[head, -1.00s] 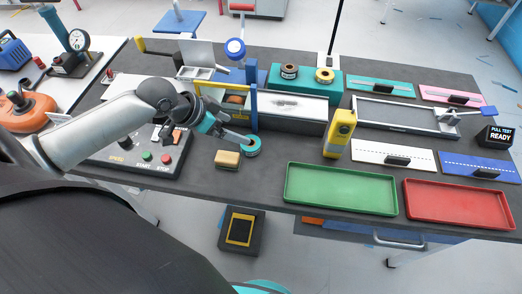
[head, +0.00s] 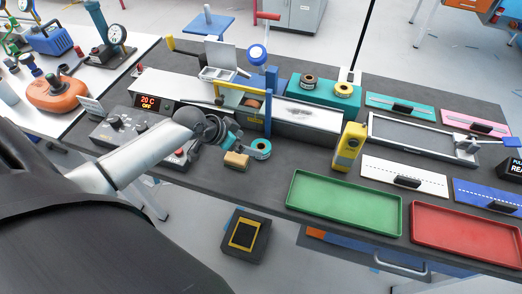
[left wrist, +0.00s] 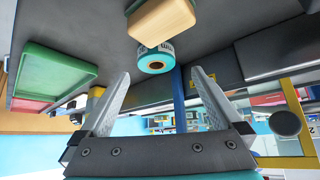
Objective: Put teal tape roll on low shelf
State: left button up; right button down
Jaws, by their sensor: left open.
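The teal tape roll (head: 261,147) stands on the dark bench beside a tan block with a wooden look (head: 236,160). My left gripper (head: 249,148) is close to the roll in the head view, its fingers partly hidden by the wrist. In the left wrist view the gripper (left wrist: 160,73) is open and empty, and the roll (left wrist: 155,62) shows just beyond and between the fingertips, with no clear contact. The tan block (left wrist: 160,25) is right by it. A low teal stand (head: 347,103) at the back holds a brown roll and a yellow roll. My right gripper is not in view.
A blue post (head: 271,100) and a long grey machine (head: 305,115) stand just behind the roll. A yellow device (head: 349,147) stands to the right. A green tray (head: 345,204) and a red tray (head: 465,237) lie along the front edge.

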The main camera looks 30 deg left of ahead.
aim_at(264, 147)
pick_arm(q)
jog(key=shift+d+b+x, duration=0.15)
jog(key=shift+b+x, duration=0.2)
jog(key=shift+x, duration=1.15)
jog(key=shift+d+b+x, duration=0.15)
jog(key=shift+b+x, duration=0.2)
jog(key=shift+x, duration=1.15)
jog(key=shift+r, duration=0.1)
jog(key=shift+c, duration=0.4)
jog(key=c, duration=1.4)
jog(key=shift+r, duration=0.15)
